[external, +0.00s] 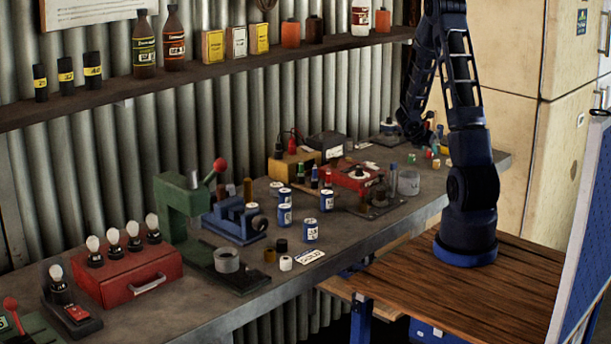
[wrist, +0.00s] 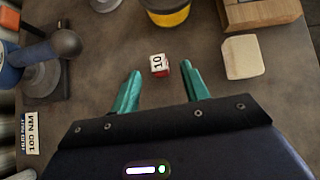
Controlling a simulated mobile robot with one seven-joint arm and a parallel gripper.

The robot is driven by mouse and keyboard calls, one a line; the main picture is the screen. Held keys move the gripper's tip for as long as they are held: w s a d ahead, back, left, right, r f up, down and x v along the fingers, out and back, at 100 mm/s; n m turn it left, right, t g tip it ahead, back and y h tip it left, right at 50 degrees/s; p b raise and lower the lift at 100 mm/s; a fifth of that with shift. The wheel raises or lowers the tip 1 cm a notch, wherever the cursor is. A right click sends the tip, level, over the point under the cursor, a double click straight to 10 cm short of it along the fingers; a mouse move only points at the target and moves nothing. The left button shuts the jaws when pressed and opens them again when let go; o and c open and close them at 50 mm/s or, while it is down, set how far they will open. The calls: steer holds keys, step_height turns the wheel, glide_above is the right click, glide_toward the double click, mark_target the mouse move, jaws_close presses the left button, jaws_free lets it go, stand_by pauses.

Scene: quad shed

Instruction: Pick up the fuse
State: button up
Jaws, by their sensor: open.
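The likely fuse (wrist: 159,65) is a small block with a white face marked "10" and a red side. It sits on the grey bench top in the wrist view. My gripper (wrist: 161,73) is open, with its two teal fingers apart. The block lies between and just beyond the fingertips in the picture, and neither finger visibly touches it. In the external view my arm reaches up and back down to the far end of the bench. There the gripper is small and partly hidden, and I cannot make out the fuse.
In the wrist view, a yellow and black container (wrist: 169,14) stands beyond the block. A cream square piece (wrist: 243,57) and a wooden block (wrist: 258,13) are at right. A dark ball-ended lever (wrist: 66,43) is at left. The external view shows a crowded workbench (external: 335,245).

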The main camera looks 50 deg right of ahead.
mark_target(429, 150)
steer(key=shift+x, duration=1.55)
jaws_close()
steer(key=shift+r, duration=0.1)
step_height(429, 150, up, 28)
